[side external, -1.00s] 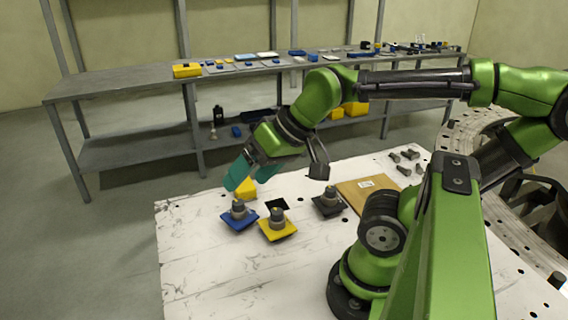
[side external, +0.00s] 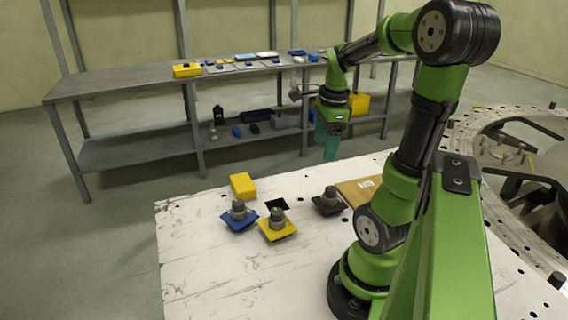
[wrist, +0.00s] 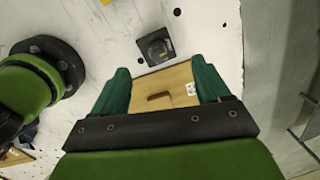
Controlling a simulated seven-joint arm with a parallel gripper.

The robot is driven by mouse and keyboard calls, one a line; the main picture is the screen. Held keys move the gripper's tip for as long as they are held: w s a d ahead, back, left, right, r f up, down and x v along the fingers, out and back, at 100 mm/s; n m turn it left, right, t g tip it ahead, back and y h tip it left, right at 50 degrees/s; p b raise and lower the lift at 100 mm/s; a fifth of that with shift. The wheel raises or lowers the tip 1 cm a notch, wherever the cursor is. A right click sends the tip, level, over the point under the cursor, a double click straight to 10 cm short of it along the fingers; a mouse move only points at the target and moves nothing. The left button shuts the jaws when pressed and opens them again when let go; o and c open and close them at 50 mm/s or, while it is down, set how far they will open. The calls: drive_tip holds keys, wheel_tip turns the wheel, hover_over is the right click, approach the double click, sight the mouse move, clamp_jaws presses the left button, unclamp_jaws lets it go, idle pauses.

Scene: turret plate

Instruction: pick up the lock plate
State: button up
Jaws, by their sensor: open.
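My gripper (side external: 327,156) points down with teal fingers, high near the table's far edge in the side view. In the wrist view its fingers (wrist: 160,66) are apart with nothing held. A flat tan board (wrist: 170,82) with a dark slot and white label shows below and between them; it is partly hidden by my arm in the side view (side external: 352,193). A black square plate with a round grey knob (wrist: 155,47) lies beside the board, also in the side view (side external: 328,203). I cannot tell which piece is the lock plate.
A blue plate (side external: 240,221) and a yellow plate (side external: 278,230), both with knobs, sit left on the white table (side external: 210,280). A yellow block (side external: 242,185) and a flat black square (side external: 277,204) lie behind them. Grey shelving (side external: 120,80) stands beyond. The table's front left is clear.

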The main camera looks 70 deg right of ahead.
drive_tip(key=s+d+m+g, duration=0.1)
drive_tip(key=s+d+m, duration=0.15)
drive_tip(key=m, duration=0.75)
hover_over(332, 188)
drive_tip(key=shift+y, duration=0.3)
drive_tip(key=f, duration=1)
drive_tip(key=shift+s+a, duration=0.1)
drive_tip(key=shift+s, duration=0.2)
drive_tip(key=shift+w+f, duration=0.15)
drive_tip(key=shift+f, duration=1.45)
drive_tip(key=shift+w+f, duration=0.15)
drive_tip(key=shift+f, duration=1.4)
drive_tip(key=c, duration=1.3)
